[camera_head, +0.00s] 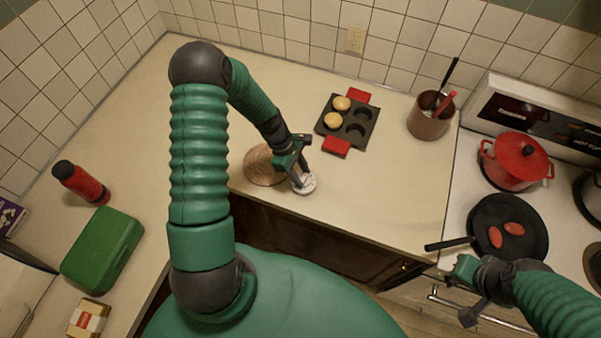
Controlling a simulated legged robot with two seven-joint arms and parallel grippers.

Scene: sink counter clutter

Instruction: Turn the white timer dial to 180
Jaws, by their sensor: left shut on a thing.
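The white timer (308,187) is a small round disc on the beige counter, close to its front edge. My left gripper (299,180) reaches down onto it and is shut on it from above. The fingers cover part of its face, so the dial's marks and setting cannot be read. My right gripper (464,292) is at the lower right, in front of the stove and well away from the timer. Its fingers are spread apart and empty.
A round brown item (262,166) lies just left of the timer. Behind are a muffin tin (346,122) with red handles and a utensil pot (428,122). A frying pan (512,222) and red pot (516,162) sit on the stove. The counter right of the timer is clear.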

